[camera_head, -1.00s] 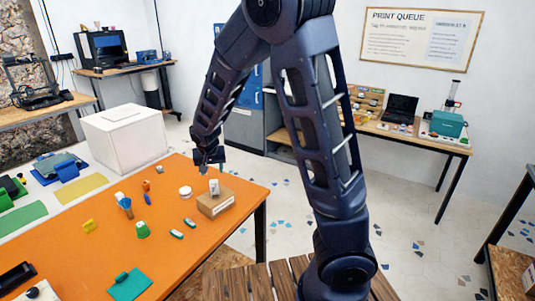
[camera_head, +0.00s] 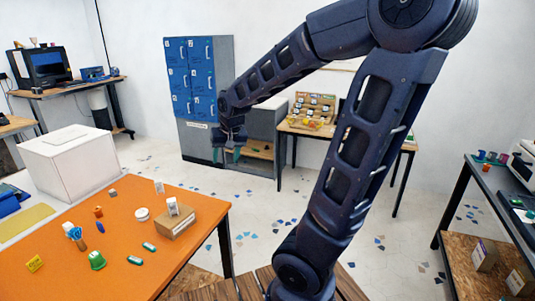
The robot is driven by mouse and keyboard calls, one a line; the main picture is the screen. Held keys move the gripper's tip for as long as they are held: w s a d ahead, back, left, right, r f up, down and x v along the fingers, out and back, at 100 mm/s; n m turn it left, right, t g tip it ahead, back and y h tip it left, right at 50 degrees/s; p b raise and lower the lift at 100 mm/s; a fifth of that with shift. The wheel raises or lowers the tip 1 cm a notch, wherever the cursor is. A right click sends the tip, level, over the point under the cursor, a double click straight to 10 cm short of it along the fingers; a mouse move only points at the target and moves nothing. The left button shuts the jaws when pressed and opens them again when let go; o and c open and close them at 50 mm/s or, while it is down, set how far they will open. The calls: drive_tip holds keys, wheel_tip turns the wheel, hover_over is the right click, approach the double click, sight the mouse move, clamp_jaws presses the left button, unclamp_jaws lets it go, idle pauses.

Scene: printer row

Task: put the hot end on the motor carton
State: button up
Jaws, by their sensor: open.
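The cardboard box with a white label (camera_head: 178,225), which looks like the motor carton, stands near the far right corner of the orange table. A small white-and-grey piece (camera_head: 173,207) stands upright on top of it; it may be the hot end, but it is too small to be sure. My gripper (camera_head: 227,157) is open and appears empty, raised beyond the table's far edge, up and to the right of the carton and apart from it.
The orange table (camera_head: 190,262) also holds a white round lid (camera_head: 142,214), a small white upright piece (camera_head: 159,187), a green pot (camera_head: 97,260) and green-and-white pieces (camera_head: 149,247). A large white box (camera_head: 75,160) stands left. Blue lockers (camera_head: 190,75) stand behind.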

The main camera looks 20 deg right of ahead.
drive_tip(key=s+d+r, duration=0.3)
drive_tip(key=s+d, duration=0.1)
drive_tip(key=s, duration=0.3)
drive_tip(key=s+d+r+t+h, duration=0.1)
drive_tip(key=s+d+r, duration=0.2)
drive_tip(key=s+d, duration=0.2)
drive_tip(key=s, duration=0.3)
drive_tip(key=shift+s, duration=0.15)
